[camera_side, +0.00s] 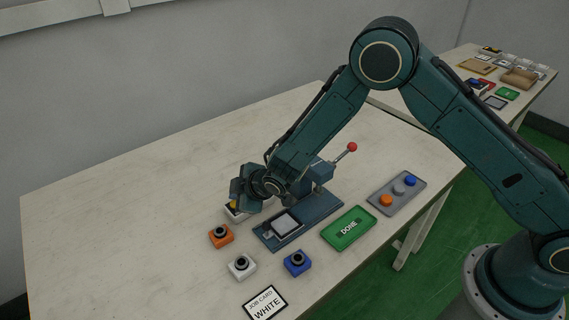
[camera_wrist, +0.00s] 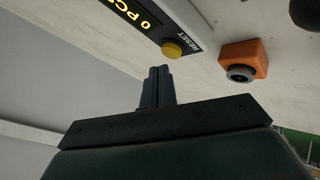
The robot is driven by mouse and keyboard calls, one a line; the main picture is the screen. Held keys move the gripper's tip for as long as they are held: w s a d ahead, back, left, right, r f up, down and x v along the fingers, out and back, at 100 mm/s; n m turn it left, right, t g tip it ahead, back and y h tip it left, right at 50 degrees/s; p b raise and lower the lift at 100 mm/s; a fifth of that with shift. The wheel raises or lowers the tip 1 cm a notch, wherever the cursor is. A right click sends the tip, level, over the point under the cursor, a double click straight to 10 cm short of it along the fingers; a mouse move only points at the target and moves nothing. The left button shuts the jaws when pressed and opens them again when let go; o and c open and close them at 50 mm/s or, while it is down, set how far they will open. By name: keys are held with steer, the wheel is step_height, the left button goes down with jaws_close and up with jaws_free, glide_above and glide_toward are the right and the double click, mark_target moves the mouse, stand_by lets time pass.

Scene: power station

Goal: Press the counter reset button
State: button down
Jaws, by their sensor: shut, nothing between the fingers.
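The counter reset button is a round yellow button (camera_wrist: 172,49) beside the word RESET, on a dark panel with a lit yellow display (camera_wrist: 145,18) in the wrist view. In the side view the pale counter box (camera_side: 236,214) is mostly hidden behind my gripper. My gripper (camera_wrist: 157,72) is shut and empty, its fingertips pointing toward the yellow button. The fingertips appear close to the button, but I cannot tell whether they touch it. In the side view my gripper (camera_side: 240,198) is over the counter box.
An orange block with a dark round top (camera_side: 221,236) stands close by. White (camera_side: 242,266) and blue (camera_side: 297,263) blocks stand in front. A press with a red-knobbed lever (camera_side: 352,147), a green DONE tray (camera_side: 349,229) and a grey button tray (camera_side: 397,193) are right. A WHITE job card (camera_side: 265,303) lies in front.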

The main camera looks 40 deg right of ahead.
steer(key=shift+r, duration=0.2)
steer(key=shift+r, duration=2.3)
steer(key=s+d+r+m+g, duration=0.1)
steer(key=s+d+r+m, duration=0.1)
steer(key=s+d+r, duration=0.4)
steer(key=s+d+r+m+h, duration=0.1)
steer(key=s+d+r+m, duration=0.2)
steer(key=r, duration=0.5)
steer(key=s+d+r+m+g, duration=0.1)
steer(key=s+d+r, duration=0.3)
steer(key=d+r, duration=0.25)
steer(key=s+d+r+m, duration=0.1)
steer(key=s+d, duration=0.1)
steer(key=s, duration=0.6)
steer(key=s+d+r+m+g, duration=0.1)
steer(key=s+d+r+m, duration=0.1)
steer(key=s, duration=0.6)
steer(key=s+d+r+m+h, duration=0.1)
steer(key=s+d+m, duration=0.1)
steer(key=s, duration=0.7)
steer(key=shift+d+r, duration=0.25)
steer(key=shift+d, duration=0.05)
